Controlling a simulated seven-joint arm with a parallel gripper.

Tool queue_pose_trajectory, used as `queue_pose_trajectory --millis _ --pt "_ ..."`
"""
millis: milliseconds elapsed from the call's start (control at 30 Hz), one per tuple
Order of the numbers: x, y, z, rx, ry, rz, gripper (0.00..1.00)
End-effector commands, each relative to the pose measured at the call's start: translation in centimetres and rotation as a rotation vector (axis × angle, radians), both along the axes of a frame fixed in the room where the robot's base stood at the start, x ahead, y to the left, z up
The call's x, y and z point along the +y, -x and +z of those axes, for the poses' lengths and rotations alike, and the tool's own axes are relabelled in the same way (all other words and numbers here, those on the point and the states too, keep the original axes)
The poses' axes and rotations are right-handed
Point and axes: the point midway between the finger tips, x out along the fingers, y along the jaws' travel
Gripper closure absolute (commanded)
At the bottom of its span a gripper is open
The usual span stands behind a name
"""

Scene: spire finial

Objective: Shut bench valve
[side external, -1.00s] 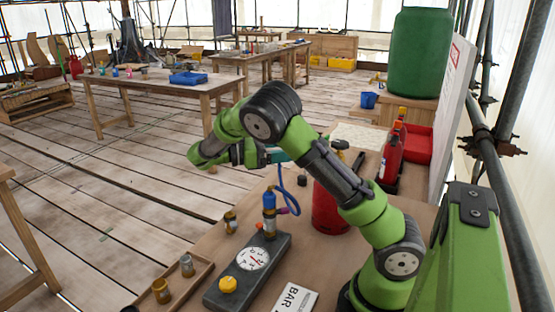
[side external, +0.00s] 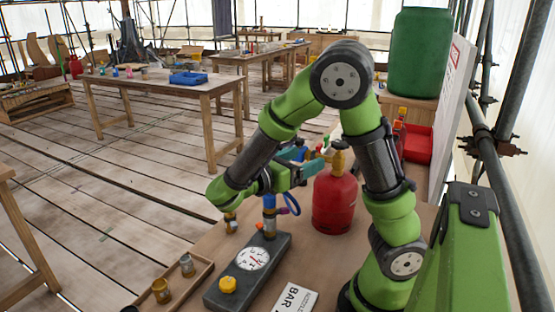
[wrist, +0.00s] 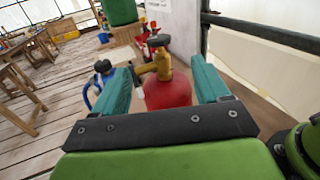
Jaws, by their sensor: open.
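The red gas cylinder (side external: 334,204) stands upright on the bench. Its brass valve (side external: 338,158) shows beside my gripper (side external: 309,158), which lies level to its left. In the wrist view the brass valve (wrist: 164,66) with a black knob (wrist: 158,40) on top appears between the teal fingers of my gripper (wrist: 160,74). The fingers are open and hold nothing. The knob is hard to make out in the side view, and contact between fingers and valve does not show. The wrist view also shows the cylinder's red body (wrist: 168,92).
A wooden tray (side external: 176,278) holds brass fittings. A red bin (side external: 418,142) and a white board (side external: 452,100) are behind at right.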

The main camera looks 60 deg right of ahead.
Motion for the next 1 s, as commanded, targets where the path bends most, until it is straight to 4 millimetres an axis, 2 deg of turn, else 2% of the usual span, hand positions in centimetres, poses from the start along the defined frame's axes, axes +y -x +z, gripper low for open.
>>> queue_pose_trajectory --millis 233,700,900,1000 --pt "-2.1 0.7 -0.1 -0.027 0.014 0.004 0.25" --pt "-11.4 4.5 -0.1 -0.027 0.013 0.000 0.25" --pt "-14.4 5.6 -0.1 -0.026 0.014 0.002 0.25" --pt "-15.3 5.9 -0.1 -0.026 0.014 0.005 0.25"
